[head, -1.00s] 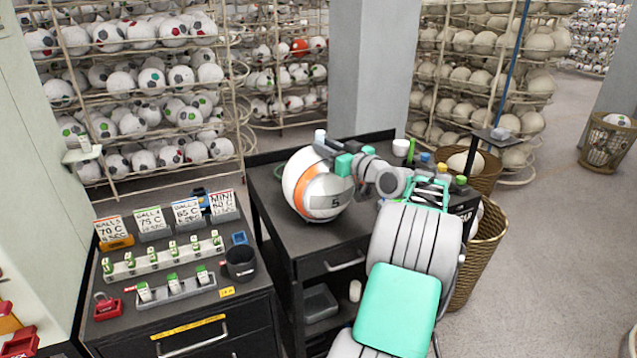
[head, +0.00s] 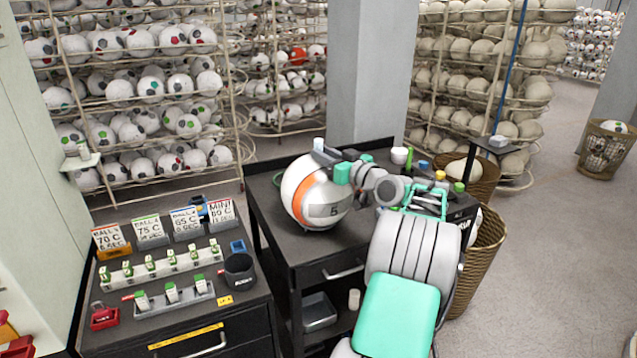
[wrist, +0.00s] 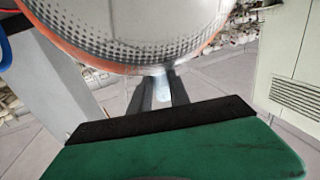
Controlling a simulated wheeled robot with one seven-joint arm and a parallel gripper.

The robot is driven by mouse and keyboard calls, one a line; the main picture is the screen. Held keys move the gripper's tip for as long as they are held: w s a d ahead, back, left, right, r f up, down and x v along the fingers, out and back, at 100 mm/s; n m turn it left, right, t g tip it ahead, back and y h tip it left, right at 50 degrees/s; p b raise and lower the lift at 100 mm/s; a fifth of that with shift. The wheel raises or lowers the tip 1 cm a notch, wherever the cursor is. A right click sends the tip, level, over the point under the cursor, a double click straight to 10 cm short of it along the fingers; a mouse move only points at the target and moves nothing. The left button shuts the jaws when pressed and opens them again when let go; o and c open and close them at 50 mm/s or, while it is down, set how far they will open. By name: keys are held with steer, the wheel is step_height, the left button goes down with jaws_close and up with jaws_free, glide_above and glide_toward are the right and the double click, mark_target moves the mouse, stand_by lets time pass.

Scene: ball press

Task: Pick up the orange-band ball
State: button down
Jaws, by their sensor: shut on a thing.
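The orange-band ball (head: 312,200) is white and grey with an orange stripe and a dark "5" on a grey patch. In the head view it is over the dark cart top; I cannot tell whether it touches it. My gripper (head: 330,158) reaches it from the right and is shut on it near its upper side. In the wrist view the ball (wrist: 140,35) fills the top, with a dotted surface and orange rim. The fingers (wrist: 160,92) are close together just below it, with a small pale piece between them. The exact contact is partly hidden.
The dark cart (head: 275,215) has small bottles and a white cup (head: 400,155) at its back right. A bench (head: 130,325) with cards and small parts stands at left. A wicker basket (head: 485,250) is right of the cart. Racks of balls stand behind, beside a grey pillar (head: 370,75).

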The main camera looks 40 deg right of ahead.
steer(key=shift+r, duration=0.2)
steer(key=shift+r+b, duration=0.3)
steer(key=shift+r, duration=0.65)
steer(key=s+a+r+b, duration=0.5)
steer(key=s+r, duration=0.5)
steer(key=s, duration=0.2)
steer(key=shift+s+a+r, duration=0.25)
steer(key=shift+a+r, duration=0.15)
steer(key=shift+a, duration=0.3)
